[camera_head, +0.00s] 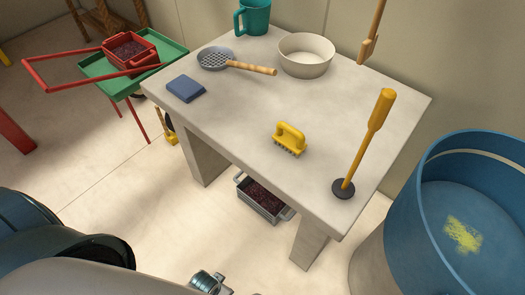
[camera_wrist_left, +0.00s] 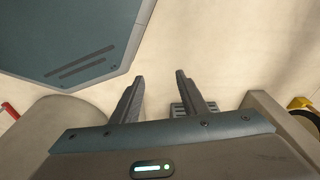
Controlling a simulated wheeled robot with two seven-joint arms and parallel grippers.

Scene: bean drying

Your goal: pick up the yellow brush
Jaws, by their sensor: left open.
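The yellow brush (camera_head: 290,135) sits on the light stone table (camera_head: 235,120), near its front edge and right of the middle. Its bristles face down and its loop handle is up. My left gripper (camera_wrist_left: 159,75) is open in the left wrist view, with nothing between its fingers and pale floor beyond them. The brush cannot be made out in that view. The left gripper's fingers cannot be made out in the head view. My right gripper is in neither view.
A yellow-handled plunger-like tool (camera_head: 368,140) stands right of the brush. A blue block (camera_head: 186,89), strainer (camera_head: 214,59), white bowl (camera_head: 306,55) and green mug (camera_head: 254,17) are on the table. A blue tub (camera_head: 410,210) stands at right. A crate (camera_head: 262,205) lies below.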

